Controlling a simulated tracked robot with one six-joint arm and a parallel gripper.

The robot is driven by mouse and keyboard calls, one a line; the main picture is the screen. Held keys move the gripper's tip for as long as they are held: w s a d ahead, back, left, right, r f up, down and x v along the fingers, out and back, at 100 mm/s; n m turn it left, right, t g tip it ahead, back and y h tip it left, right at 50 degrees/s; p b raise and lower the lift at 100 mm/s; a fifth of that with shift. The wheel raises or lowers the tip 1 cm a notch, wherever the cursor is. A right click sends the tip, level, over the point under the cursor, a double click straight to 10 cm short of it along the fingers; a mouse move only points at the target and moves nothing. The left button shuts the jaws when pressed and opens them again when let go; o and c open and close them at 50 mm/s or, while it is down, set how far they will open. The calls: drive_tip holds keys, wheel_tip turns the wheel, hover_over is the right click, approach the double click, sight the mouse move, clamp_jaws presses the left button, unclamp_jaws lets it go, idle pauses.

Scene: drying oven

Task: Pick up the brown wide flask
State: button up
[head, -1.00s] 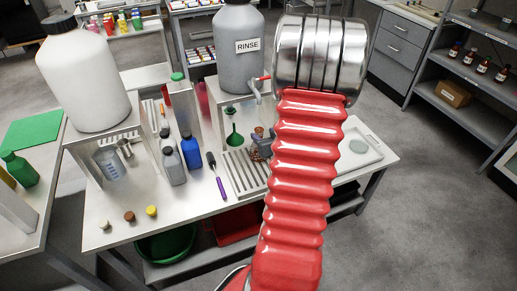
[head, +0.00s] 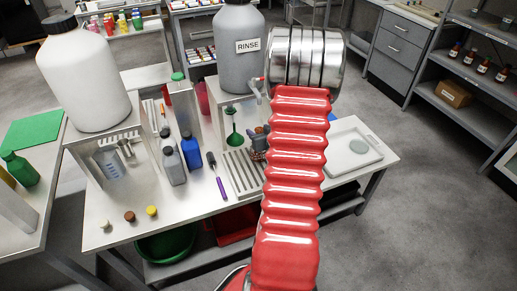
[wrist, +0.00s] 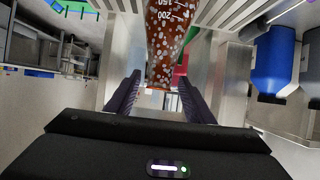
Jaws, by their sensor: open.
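In the head view a small brown part of the flask (head: 259,154) shows beside the slatted rack, mostly hidden by my gripper and red arm.
A blue bottle (head: 191,152) and a grey bottle (head: 173,166) stand left of the slatted rack (head: 241,174). A green funnel (head: 234,136) is close behind. The grey RINSE container (head: 238,50) stands on a raised stand. A white tray (head: 350,150) lies right.

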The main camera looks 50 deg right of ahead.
drive_tip(key=shift+x, duration=2.15)
drive_tip(key=shift+c, duration=0.3)
clamp_jaws()
